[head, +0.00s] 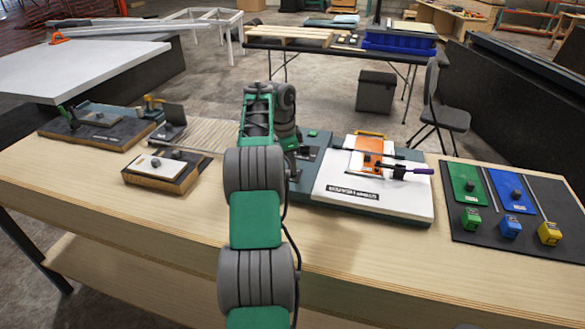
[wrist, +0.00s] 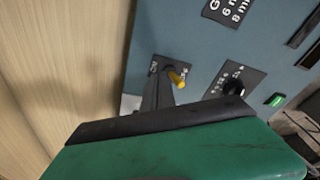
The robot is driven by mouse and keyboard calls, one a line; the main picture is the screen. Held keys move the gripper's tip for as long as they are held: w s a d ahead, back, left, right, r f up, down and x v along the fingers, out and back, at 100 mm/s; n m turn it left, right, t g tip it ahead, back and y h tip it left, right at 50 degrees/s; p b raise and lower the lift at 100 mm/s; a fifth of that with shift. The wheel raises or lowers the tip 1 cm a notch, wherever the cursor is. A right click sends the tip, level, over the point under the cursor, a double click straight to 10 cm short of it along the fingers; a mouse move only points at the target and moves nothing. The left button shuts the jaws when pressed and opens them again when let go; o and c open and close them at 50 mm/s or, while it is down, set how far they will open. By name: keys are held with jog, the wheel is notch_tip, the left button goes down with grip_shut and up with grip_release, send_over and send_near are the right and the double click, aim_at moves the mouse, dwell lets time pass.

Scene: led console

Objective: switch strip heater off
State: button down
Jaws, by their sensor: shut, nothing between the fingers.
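A blue-grey console panel (wrist: 195,55) fills much of the wrist view; part of it shows beside my arm in the head view (head: 313,158). On it is a toggle switch with a yellow lever (wrist: 176,79) on a small dark plate with white lettering, too small to read surely. A black knob (wrist: 234,88) on a marked plate and a lit green indicator (wrist: 275,100) are to its right. My gripper (wrist: 157,92) is shut and empty, its fingertips close to the left of the yellow lever. I cannot tell whether they touch it.
A white device with an orange part (head: 371,190) stands to the right of the console. Further right is a dark board (head: 520,240) with coloured blocks. A small wooden block fixture (head: 162,170) sits left. The bench (head: 130,225) front is clear.

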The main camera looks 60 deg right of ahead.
notch_tip(320, 180, up, 7)
jog(key=p, duration=0.5)
jog(key=shift+a, duration=0.35)
jog(key=shift+f, duration=0.1)
